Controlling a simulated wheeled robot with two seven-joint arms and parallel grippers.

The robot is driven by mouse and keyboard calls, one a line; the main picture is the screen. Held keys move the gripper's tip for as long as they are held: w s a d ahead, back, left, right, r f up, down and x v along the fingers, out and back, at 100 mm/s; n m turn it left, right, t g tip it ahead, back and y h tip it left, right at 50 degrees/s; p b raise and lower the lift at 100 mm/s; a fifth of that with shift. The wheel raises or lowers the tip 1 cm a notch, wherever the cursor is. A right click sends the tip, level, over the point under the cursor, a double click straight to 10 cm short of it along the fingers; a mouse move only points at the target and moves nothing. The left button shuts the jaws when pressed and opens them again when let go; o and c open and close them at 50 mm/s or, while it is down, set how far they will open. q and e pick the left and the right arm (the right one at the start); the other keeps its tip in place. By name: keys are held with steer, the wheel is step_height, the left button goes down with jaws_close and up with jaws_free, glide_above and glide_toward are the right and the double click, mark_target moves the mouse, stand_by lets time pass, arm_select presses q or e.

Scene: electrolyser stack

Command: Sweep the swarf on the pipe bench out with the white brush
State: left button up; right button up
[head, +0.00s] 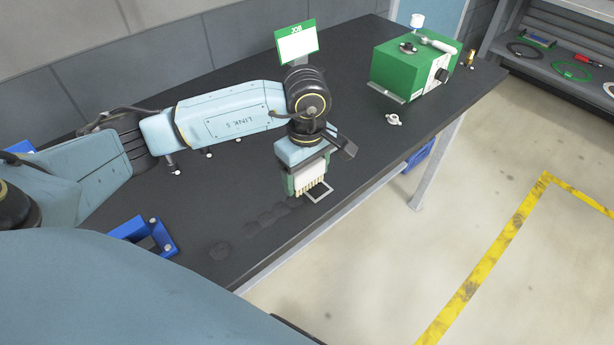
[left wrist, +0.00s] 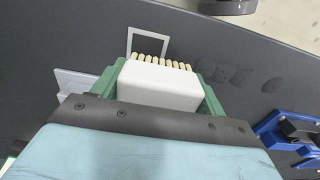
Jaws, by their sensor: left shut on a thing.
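My left gripper (head: 305,178) is over the middle of the dark pipe bench (head: 345,95), with its green fingers shut on the white brush (left wrist: 160,84). The brush has a white block and a row of pale bristles, which point down at the bench in the head view. Whether the bristles touch the top I cannot tell. A pale square outline (head: 319,192) lies on the bench just beside the bristles. Dark round patches (head: 272,215), perhaps swarf, trail from near the brush toward the lower left; they also show in the left wrist view (left wrist: 240,76). My right gripper is not in view.
A blue vice-like block (head: 130,229) stands at the bench's near left. A green box (head: 410,70) with fittings stands at the far right, with a small white fitting (head: 393,119) before it. A green-and-white sign (head: 296,43) stands at the back. Floor lies beyond the front edge.

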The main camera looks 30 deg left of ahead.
arm_select(q)
steer(key=shift+r+p, duration=0.45)
steer(key=shift+r, duration=0.5)
steer(key=shift+r+p, duration=0.9)
steer(key=shift+r, duration=0.75)
